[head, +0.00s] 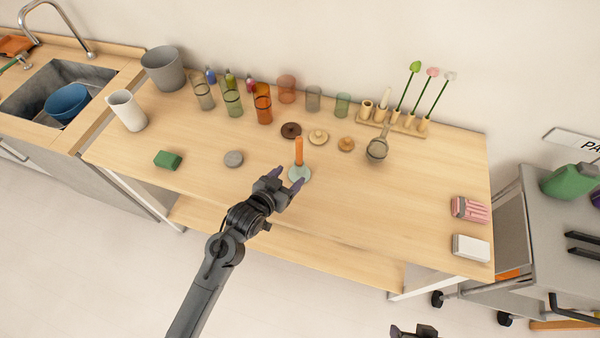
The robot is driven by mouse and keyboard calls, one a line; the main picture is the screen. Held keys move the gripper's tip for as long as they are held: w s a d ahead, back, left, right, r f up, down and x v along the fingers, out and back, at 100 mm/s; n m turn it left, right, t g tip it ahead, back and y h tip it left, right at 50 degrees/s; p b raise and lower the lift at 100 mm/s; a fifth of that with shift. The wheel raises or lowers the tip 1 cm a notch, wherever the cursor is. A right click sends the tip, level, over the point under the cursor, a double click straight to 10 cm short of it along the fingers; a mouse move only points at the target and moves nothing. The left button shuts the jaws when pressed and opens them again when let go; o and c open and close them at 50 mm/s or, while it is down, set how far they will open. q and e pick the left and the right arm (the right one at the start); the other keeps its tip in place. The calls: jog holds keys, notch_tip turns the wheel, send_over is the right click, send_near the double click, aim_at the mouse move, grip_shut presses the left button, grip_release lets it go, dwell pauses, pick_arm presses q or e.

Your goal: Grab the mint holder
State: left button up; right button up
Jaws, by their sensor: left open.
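The mint holder (303,176) is a small pale-green dish standing on the wooden table near its front edge. An orange candle (299,151) stands upright in it. My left gripper (287,179) is open, with its fingertips right at the near left side of the holder. One fingertip overlaps the holder's near rim in the picture; I cannot tell whether they touch. Part of my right gripper (413,331) shows at the bottom edge, away from the table; its fingers are not clear.
Brown, tan and wooden lids (318,136), a strainer (377,149) and several glasses stand behind. The table right of the holder is clear.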

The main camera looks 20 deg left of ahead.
aim_at(297, 166)
pick_arm(q)
jog(key=shift+a+b+x, duration=0.2)
jog(key=shift+b+x, duration=0.25)
jog(key=shift+x, duration=3.35)
jog(key=shift+w, duration=0.1)
jog(key=shift+c, duration=0.3)
jog(key=c, duration=0.9)
jog(key=shift+r, duration=0.1)
jog(key=shift+c, duration=1)
jog(key=shift+r, duration=0.15)
